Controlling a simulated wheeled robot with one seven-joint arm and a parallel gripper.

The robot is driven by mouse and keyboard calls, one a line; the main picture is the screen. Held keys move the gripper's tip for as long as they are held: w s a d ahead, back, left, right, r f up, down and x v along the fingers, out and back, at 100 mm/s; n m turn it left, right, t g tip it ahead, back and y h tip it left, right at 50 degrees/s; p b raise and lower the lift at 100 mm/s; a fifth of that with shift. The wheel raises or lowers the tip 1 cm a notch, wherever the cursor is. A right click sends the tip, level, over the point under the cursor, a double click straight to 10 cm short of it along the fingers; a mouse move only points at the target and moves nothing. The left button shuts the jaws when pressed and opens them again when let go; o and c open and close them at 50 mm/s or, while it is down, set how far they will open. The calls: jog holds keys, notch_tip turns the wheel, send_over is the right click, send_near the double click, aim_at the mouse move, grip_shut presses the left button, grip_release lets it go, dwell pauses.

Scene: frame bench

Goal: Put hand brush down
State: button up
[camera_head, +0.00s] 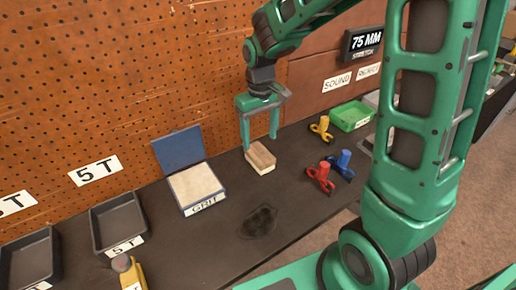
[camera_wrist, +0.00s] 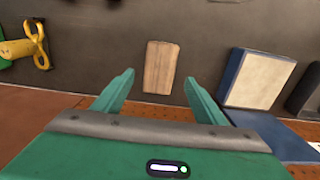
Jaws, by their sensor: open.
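The hand brush (camera_head: 261,158) is a small block with a brown wooden top and a pale underside. It lies on the dark bench, right of the blue grit box. It also shows in the wrist view (camera_wrist: 161,67), in line with the gap between my fingertips. My gripper (camera_head: 260,142) is open, pointing down at the brush from the pegboard side, with one finger to each side in the picture. In the wrist view my gripper (camera_wrist: 159,77) holds nothing. Whether a finger touches the brush I cannot tell.
The open blue box (camera_head: 187,207) labelled GRIT stands left of the brush. Black trays (camera_head: 120,222) are further left. Red (camera_head: 320,177), blue (camera_head: 342,163) and yellow (camera_head: 321,128) clamps and a green tray (camera_head: 352,115) lie to the right. A dark stain (camera_head: 258,221) marks the clear bench in front.

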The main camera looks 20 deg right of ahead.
aim_at(260, 153)
jog(key=shift+r, duration=1.7)
jog(key=s+d+r+m, duration=0.1)
jog(key=s+d+m, duration=0.2)
jog(key=s+d, duration=0.2)
jog(key=s+d+r+m, duration=0.1)
jog(key=s+d, duration=0.5)
jog(key=s, duration=0.6)
jog(key=s+d+r+m, duration=0.1)
jog(key=s+d+m, duration=0.3)
jog(key=s, duration=0.5)
jog(key=shift+s+d+r+m, duration=0.15)
jog(key=shift+d+r+m, duration=0.2)
jog(key=shift+d, duration=0.7)
jog(key=shift+w+f, duration=0.2)
jog(key=shift+w, duration=0.45)
